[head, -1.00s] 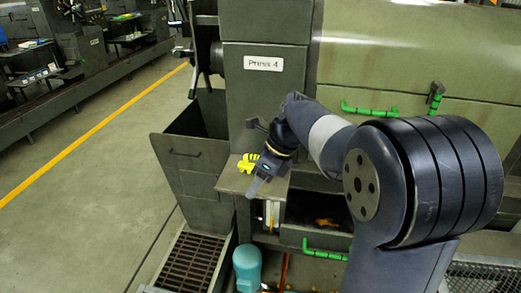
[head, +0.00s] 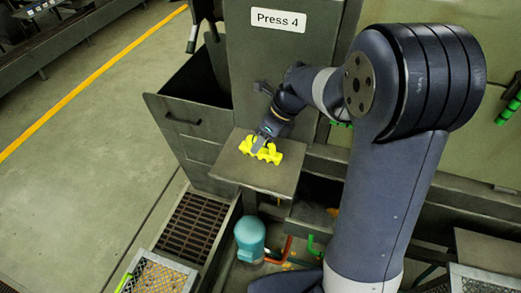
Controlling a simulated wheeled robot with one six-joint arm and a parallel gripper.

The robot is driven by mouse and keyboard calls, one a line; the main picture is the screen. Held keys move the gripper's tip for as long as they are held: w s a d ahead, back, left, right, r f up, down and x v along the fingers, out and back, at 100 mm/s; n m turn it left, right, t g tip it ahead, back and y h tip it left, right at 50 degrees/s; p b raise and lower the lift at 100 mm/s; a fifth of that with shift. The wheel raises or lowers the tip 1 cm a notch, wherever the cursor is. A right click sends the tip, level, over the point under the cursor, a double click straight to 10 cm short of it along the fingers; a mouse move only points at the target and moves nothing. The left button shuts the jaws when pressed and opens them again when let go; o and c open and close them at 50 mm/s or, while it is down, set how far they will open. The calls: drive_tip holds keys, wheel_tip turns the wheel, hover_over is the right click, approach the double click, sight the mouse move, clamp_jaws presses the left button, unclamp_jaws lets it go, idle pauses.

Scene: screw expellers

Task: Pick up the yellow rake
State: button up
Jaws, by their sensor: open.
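The yellow rake (head: 272,156) lies on a small grey shelf (head: 256,176) at the front of the press, below the "Press 4" label. Only a short, lumpy yellow part of it shows. My gripper (head: 262,144) is right at the rake, pointing down at it, with yellow visible on both sides of the fingers. The fingers are open. They partly cover the rake, and I cannot tell whether they touch it.
A dark open bin (head: 195,120) stands left of the shelf. Below are a floor grate (head: 190,225), a teal rounded object (head: 250,238) and a mesh-topped box (head: 160,275). The press body (head: 290,60) rises behind the shelf. Open floor lies at left.

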drive_tip(key=shift+a+f, duration=0.1)
drive_tip(key=shift+f, duration=0.15)
drive_tip(key=shift+c, duration=0.4)
clamp_jaws()
